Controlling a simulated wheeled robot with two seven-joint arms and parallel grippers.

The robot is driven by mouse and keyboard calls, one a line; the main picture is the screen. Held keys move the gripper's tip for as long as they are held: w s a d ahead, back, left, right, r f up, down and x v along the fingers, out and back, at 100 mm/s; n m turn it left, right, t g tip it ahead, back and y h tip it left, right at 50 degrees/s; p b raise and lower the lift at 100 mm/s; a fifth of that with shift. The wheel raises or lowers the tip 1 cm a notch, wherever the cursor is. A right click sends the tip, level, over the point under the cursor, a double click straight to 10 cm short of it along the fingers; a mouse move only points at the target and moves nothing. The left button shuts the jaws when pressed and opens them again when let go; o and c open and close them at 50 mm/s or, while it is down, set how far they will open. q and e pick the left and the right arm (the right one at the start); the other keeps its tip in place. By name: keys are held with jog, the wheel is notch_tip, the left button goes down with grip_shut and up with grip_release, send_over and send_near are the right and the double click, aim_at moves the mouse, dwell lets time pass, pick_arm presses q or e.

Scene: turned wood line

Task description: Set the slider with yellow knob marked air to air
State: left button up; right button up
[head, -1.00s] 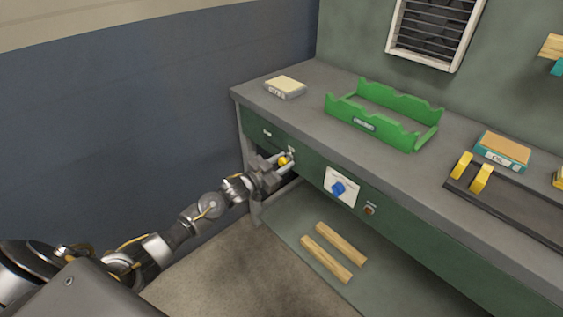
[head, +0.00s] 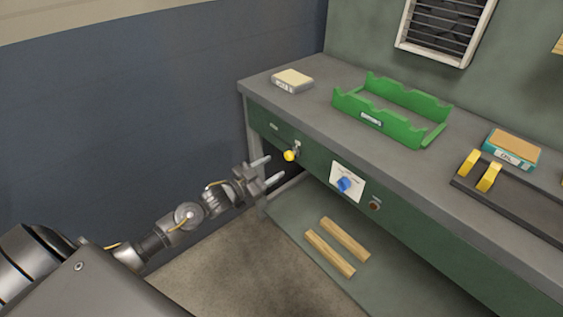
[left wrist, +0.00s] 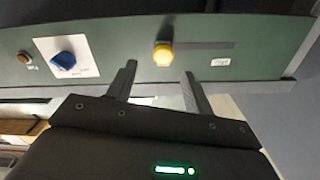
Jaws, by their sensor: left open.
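The slider's yellow knob (head: 290,155) is on the green front panel of the bench. In the left wrist view the yellow knob (left wrist: 163,54) is at the left end of a dark slot (left wrist: 208,45) that runs right. A small pale label (left wrist: 220,62) sits near the slot's other end; its text is too small to read. My left gripper (head: 268,170) is open and empty, apart from the knob and in front of the panel. In the left wrist view its fingertips (left wrist: 159,68) point toward the panel on either side of the knob.
A blue rotary knob (head: 344,185) on a white plate and a small brown button (head: 375,205) are to the right on the panel. A green tray (head: 378,123) stands on the bench top. Wooden sticks (head: 330,253) lie on the shelf below. Floor space is clear before the bench.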

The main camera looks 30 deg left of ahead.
pick_arm(q)
jog(key=shift+v, duration=1.15)
pick_arm(e)
jog(key=shift+w+r, duration=0.1)
jog(key=shift+w, duration=0.05)
jog(key=shift+w, duration=0.15)
